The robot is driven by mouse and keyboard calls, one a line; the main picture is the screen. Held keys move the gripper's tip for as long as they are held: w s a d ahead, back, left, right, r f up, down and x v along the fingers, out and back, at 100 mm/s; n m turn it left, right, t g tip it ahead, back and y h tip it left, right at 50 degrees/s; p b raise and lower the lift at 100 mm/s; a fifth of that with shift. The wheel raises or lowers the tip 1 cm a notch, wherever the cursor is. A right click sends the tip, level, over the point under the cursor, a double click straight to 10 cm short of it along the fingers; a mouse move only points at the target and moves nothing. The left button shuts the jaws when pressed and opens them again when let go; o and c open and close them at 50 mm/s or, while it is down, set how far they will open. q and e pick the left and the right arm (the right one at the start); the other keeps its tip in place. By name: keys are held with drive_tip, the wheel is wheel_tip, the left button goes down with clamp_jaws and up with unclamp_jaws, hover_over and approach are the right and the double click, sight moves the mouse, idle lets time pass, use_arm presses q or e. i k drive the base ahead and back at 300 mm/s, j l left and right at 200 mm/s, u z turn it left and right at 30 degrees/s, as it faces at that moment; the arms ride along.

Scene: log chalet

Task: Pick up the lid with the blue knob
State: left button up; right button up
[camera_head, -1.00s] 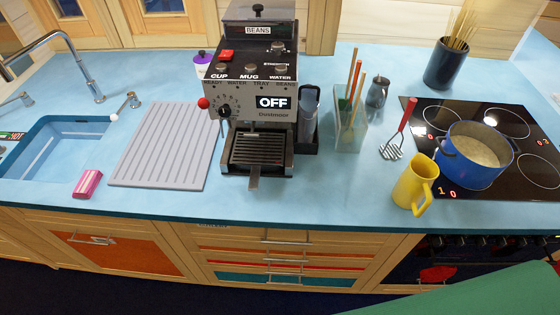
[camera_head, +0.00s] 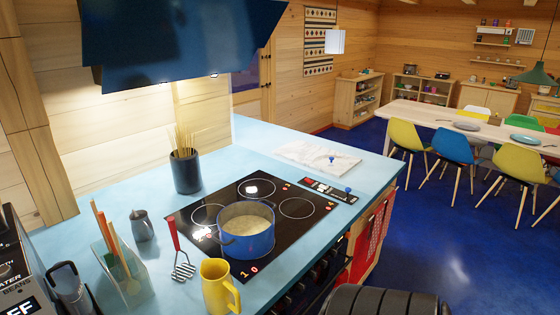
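A small blue knob (camera_head: 331,158) stands on a white, marble-looking board (camera_head: 300,150) on the far part of the blue counter. Whether a clear lid lies beneath it is too small to tell. A second small blue knob-like thing (camera_head: 348,189) shows nearer, by a dark panel right of the hob. The blue pot (camera_head: 247,243) stands on the black hob, uncovered, with pale contents. Neither of my grippers is in view.
A yellow jug (camera_head: 215,290) and a red-handled masher (camera_head: 174,236) are near the hob's front left. A dark holder of spaghetti (camera_head: 187,173) stands behind it. A dark hood (camera_head: 180,45) hangs above. Blue floor (camera_head: 420,240) is open right of the counter.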

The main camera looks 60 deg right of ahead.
sight(328, 163)
drive_tip(key=z, duration=2.7)
drive_tip(key=i+l+z, duration=0.15)
drive_tip(key=i+z, duration=0.55)
drive_tip(key=i, duration=3.25)
drive_tip(key=i+l+u, duration=0.15)
drive_tip(key=i, duration=0.3)
drive_tip(key=i+u, duration=0.15)
drive_tip(key=i, duration=0.3)
drive_tip(key=i+l+u, duration=0.15)
drive_tip(key=i, duration=0.25)
drive_tip(key=l, duration=0.1)
